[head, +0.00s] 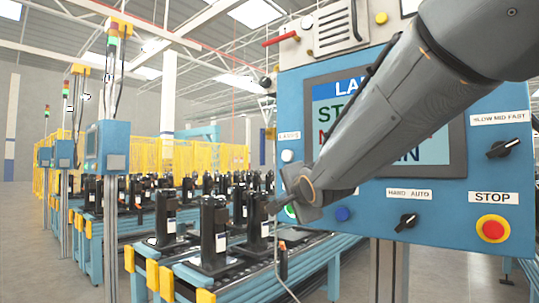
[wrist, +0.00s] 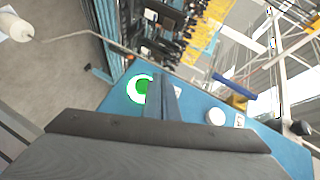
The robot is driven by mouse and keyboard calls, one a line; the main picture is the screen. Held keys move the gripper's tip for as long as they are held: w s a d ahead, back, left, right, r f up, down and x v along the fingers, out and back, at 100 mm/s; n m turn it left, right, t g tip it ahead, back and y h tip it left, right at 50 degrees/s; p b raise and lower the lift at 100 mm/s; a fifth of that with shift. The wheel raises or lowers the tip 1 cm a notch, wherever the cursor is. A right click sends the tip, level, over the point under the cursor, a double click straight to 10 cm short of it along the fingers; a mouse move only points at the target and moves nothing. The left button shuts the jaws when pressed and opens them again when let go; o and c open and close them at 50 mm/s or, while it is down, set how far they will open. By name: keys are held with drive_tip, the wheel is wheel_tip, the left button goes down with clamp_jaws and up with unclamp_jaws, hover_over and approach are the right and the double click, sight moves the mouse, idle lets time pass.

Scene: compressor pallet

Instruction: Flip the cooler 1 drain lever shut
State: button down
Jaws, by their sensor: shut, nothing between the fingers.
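No lever labelled as the cooler 1 drain lever can be read in either view. A red-handled lever (head: 281,38) sticks out left of the grey plate on top of the blue control panel (head: 452,218). My gripper (head: 272,207) is shut and empty at the panel's lower left, well below that lever. It partly covers a green button (head: 290,211). In the wrist view, the shut fingers (wrist: 163,90) overlap the lit green button (wrist: 139,88) with its white ring. I cannot tell whether they touch it.
The panel carries a white button (head: 287,155), a blue button (head: 343,214), a black selector (head: 407,221), another selector (head: 503,149) and a red stop button (head: 493,229). A conveyor (head: 255,272) with several black units stands behind. Open floor lies at left.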

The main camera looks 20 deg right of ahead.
sight(262, 147)
wheel_tip(262, 147, up, 13)
drive_tip(key=m+t+p, duration=0.1)
drive_tip(key=m+t, duration=0.1)
drive_tip(key=t, duration=0.1)
drive_tip(key=shift+s+a+m+y, duration=0.2)
drive_tip(key=shift+a+m+y, duration=0.1)
drive_tip(key=shift+a+y, duration=0.1)
drive_tip(key=shift+r, duration=0.1)
drive_tip(key=w+p, duration=0.3)
drive_tip(key=w, duration=0.7)
drive_tip(key=shift+a, duration=0.2)
drive_tip(key=shift+d+b, duration=0.1)
drive_tip(key=shift+b, duration=0.25)
